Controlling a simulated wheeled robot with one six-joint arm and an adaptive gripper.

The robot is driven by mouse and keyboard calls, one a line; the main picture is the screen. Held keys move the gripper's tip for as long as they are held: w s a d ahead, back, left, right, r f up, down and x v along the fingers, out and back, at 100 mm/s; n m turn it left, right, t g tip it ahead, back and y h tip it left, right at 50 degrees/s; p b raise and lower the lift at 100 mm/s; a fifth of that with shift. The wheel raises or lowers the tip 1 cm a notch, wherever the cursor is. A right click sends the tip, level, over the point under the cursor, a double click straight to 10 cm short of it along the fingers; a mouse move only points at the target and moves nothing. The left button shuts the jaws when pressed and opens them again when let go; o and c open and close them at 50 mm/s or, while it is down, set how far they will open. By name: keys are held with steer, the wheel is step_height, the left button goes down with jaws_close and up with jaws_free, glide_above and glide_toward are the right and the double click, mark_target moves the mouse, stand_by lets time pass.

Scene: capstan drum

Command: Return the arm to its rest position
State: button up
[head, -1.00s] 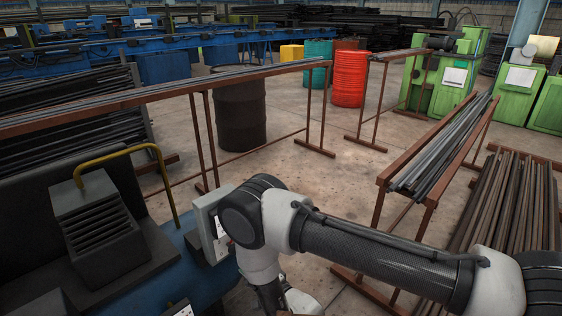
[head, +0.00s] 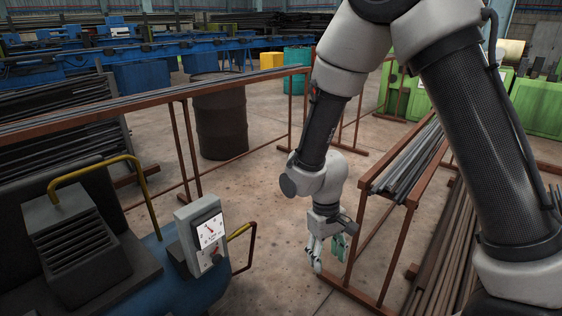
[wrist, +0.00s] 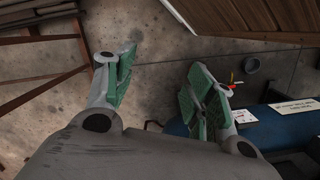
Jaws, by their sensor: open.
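My gripper (head: 328,249) hangs fingers-down at the end of my arm in the head view, over the concrete floor between the gauge box and the rack of bars. In the wrist view my gripper (wrist: 158,92) has its two green-padded fingers spread apart, with bare floor between them and nothing held. My arm is folded high, its upper link rising on the right and its forearm dropping down at the middle. The gripper is apart from the blue machine (head: 165,272) on the left.
A grey gauge box (head: 207,231) and yellow handles (head: 90,170) stand on the machine. A brown rack (head: 383,205) with grey bars (head: 410,160) stands close right of the gripper. A dark drum (head: 221,120) stands farther back. Open floor (head: 255,185) lies between.

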steer(key=s+d+r+m+t, duration=0.2)
steer(key=s+d+r, duration=0.3)
steer(key=d+r, duration=0.7)
steer(key=s+d+r+m+t+y, duration=0.1)
steer(key=s+d+r+m+t, duration=0.2)
steer(key=d+r, duration=0.9)
steer(key=s+r+t, duration=0.1)
steer(key=s+r, duration=0.2)
steer(key=r, duration=0.3)
steer(key=shift+d, duration=0.35)
